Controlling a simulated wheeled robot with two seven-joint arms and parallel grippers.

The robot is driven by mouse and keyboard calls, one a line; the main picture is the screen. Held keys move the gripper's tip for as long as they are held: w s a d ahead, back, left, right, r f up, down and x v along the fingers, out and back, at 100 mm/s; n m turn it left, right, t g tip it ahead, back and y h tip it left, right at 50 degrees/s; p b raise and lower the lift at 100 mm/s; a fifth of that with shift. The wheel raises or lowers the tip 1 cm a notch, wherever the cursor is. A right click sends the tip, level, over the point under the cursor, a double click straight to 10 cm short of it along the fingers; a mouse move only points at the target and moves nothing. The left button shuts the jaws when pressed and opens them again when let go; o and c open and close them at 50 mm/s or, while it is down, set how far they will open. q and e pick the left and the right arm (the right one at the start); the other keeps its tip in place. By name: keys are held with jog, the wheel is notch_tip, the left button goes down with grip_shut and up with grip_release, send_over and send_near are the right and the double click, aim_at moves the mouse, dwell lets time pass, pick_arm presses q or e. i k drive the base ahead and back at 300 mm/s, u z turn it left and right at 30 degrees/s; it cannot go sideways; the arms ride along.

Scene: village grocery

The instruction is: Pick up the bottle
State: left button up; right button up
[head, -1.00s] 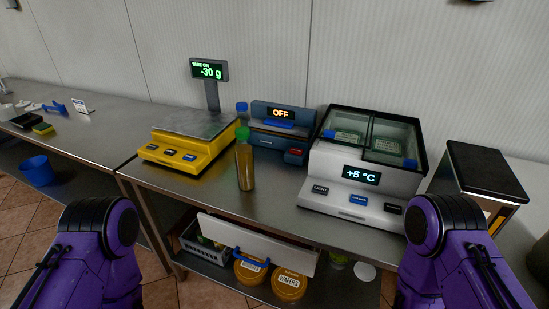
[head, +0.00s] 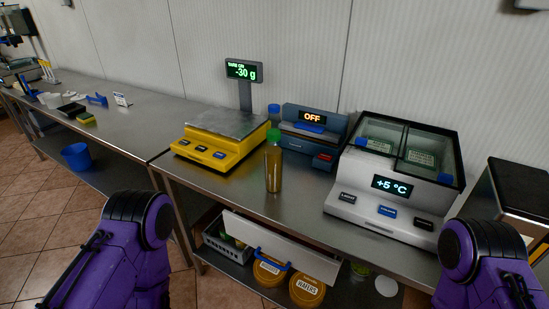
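A bottle (head: 273,168) with a green cap and yellow-brown contents stands upright on the metal counter (head: 240,190), near its front edge. It is in front of a blue-grey device whose display reads OFF, and to the right of the yellow scale. Purple parts of my two arms show at the lower left and lower right of the head view, both apart from the bottle. Neither of my grippers is in the picture, so their state is hidden.
The yellow scale (head: 204,153), the blue-grey device (head: 328,143) and a white cooling unit (head: 380,203) stand around the bottle. A shelf below holds a grey crate (head: 228,252) and orange-lidded tubs (head: 307,290). A blue bucket (head: 77,157) is at left.

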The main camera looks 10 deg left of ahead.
aim_at(273, 152)
jog(key=u, duration=2)
jog(key=i, duration=1.3)
jog(key=z, duration=2.45)
